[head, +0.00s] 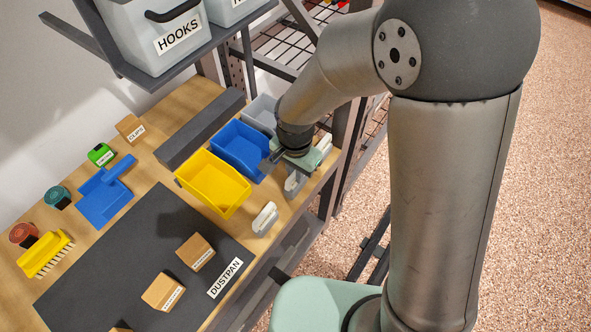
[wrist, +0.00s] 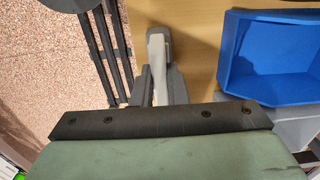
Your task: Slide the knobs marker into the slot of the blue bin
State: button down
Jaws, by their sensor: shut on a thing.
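The blue bin (head: 240,148) stands on the bench between a yellow bin and a grey bin. It also shows at the right of the wrist view (wrist: 270,58). My gripper (head: 292,178) is in front of the blue bin, at the bench's front edge, apart from the bin. In the wrist view my gripper (wrist: 160,85) is shut on a pale grey-white marker (wrist: 157,48), which stands out beyond the fingers. No writing on this marker is legible, so I cannot confirm it is the knobs one. The bin's slot is hidden by my gripper in the head view.
The yellow bin (head: 213,184) is left of the blue bin, the grey bin (head: 262,112) right. One white marker (head: 265,217) lies before the yellow bin, another (head: 323,146) near the grey bin. Small boxes (head: 163,291) rest on a dark mat (head: 110,255). A shelf (head: 185,58) hangs above.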

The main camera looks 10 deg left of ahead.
jog(key=shift+f+b, duration=0.3)
jog(key=shift+f, duration=0.1)
jog(key=c, duration=1.4)
grip_release()
jog(key=shift+o, duration=0.2)
notch_tip(320, 180, up, 17)
jog(key=p, duration=0.1)
jog(key=shift+r, duration=0.2)
jog(key=s+d+n+p, duration=0.1)
jog(key=s+d, duration=0.4)
jog(key=d, duration=0.5)
jog(key=s+d+n+p, duration=0.2)
jog(key=s+d+n, duration=0.2)
jog(key=d, duration=0.7)
jog(key=shift+s+d, duration=0.2)
jog(key=shift+s, duration=0.65)
